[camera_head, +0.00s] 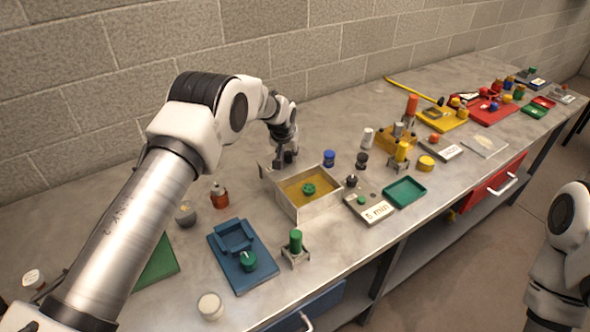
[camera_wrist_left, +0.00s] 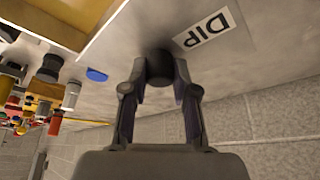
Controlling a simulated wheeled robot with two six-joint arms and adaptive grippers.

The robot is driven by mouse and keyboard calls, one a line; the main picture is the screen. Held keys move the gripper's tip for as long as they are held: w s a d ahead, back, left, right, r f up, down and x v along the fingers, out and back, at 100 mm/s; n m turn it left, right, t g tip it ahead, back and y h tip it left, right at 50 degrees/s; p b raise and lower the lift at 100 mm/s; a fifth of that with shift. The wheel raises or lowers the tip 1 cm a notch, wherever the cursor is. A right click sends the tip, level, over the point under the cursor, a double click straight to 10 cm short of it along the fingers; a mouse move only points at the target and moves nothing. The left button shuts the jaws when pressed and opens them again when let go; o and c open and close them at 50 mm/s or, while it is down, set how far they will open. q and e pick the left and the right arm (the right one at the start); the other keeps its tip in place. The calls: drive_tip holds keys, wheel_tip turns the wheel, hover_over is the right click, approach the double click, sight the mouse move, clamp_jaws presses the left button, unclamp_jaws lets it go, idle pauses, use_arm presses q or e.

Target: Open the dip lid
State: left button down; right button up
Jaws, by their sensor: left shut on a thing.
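The dip box (camera_head: 322,207) is a pale metal box on the bench, with a yellow inside and a green-topped piece (camera_head: 309,189) in it. Its inside is visible from above. The grey lid (camera_wrist_left: 245,65) carries a DIP label (camera_wrist_left: 207,31) and a dark round knob (camera_wrist_left: 160,67) in the left wrist view. My left gripper (camera_head: 284,160) is at the box's far side, and its fingers (camera_wrist_left: 160,92) are shut on the knob. The lid appears raised at the far side, mostly hidden in the head view. My right arm shows at the right edge; its gripper is out of frame.
Blue and dark knobbed pieces (camera_head: 329,158) stand close right of the box. A 5 min plate (camera_head: 377,211) and green tray (camera_head: 404,191) lie further right. A blue fixture (camera_head: 262,270) and green-topped stand (camera_head: 295,243) are in front. The block wall rises behind.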

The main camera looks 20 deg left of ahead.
use_arm(q)
drive_tip(key=shift+w+a+f, duration=0.1)
drive_tip(key=shift+a+f, duration=0.05)
drive_tip(key=shift+f, duration=0.05)
drive_tip(key=shift+d+r, duration=0.1)
drive_tip(key=shift+d, duration=0.1)
drive_tip(key=c, duration=1.2)
unclamp_jaws()
drive_tip(key=shift+c, duration=0.2)
drive_tip(key=o, duration=0.3)
drive_tip(key=shift+o, duration=0.2)
drive_tip(key=shift+w+f, duration=0.2)
drive_tip(key=v, duration=1.2)
drive_tip(key=shift+w, duration=0.15)
